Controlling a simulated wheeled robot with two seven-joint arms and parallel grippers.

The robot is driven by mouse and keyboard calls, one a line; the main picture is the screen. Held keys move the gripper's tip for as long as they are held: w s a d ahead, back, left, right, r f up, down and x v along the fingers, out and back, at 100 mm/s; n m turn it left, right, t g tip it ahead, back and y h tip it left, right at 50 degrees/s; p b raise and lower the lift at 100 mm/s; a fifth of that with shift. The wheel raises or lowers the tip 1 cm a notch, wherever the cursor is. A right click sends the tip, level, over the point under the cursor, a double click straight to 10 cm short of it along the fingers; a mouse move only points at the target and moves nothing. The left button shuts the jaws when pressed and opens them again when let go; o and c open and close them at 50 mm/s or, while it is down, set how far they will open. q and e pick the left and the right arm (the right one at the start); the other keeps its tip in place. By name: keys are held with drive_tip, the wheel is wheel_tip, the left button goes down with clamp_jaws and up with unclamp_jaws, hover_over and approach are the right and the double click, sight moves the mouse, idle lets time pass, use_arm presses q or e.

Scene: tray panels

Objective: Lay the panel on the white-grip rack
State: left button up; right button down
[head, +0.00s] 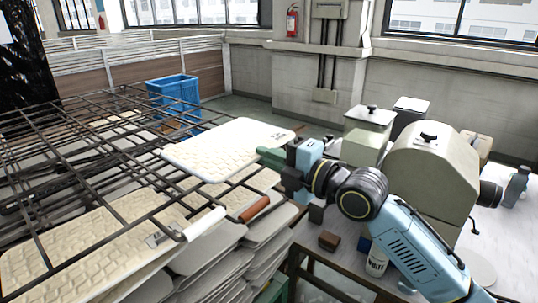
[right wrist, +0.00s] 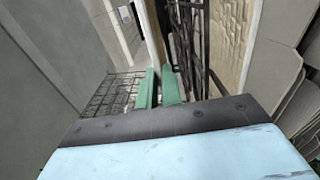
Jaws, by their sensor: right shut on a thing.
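The panel (head: 222,146) is a pale, textured rectangular tray panel. My right gripper (head: 274,157) is shut on its right edge and holds it out above the dark wire racks, roughly level. In the right wrist view the green fingers (right wrist: 159,88) close on the panel's edge (right wrist: 153,35), seen nearly edge-on. The white grip (head: 205,223) marks the white-grip rack (head: 128,232), a dark wire frame at the front left, with pale textured panels showing at its level. The held panel is beyond this grip, farther back. My left gripper is not in view.
A rack with a red-brown grip (head: 254,209) lies just right of the white grip. Grey trays (head: 212,250) are stacked below. A blue crate (head: 173,92) stands behind. A worktable at right holds a large grey-beige machine (head: 433,167) and a small brown block (head: 329,240).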

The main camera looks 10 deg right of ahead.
drive_tip(key=shift+f, duration=0.4)
idle(0.7)
drive_tip(key=c, duration=1.5)
unclamp_jaws()
drive_tip(key=shift+f+b, duration=0.4)
drive_tip(key=shift+b, duration=0.25)
drive_tip(key=v, duration=0.7)
idle(0.5)
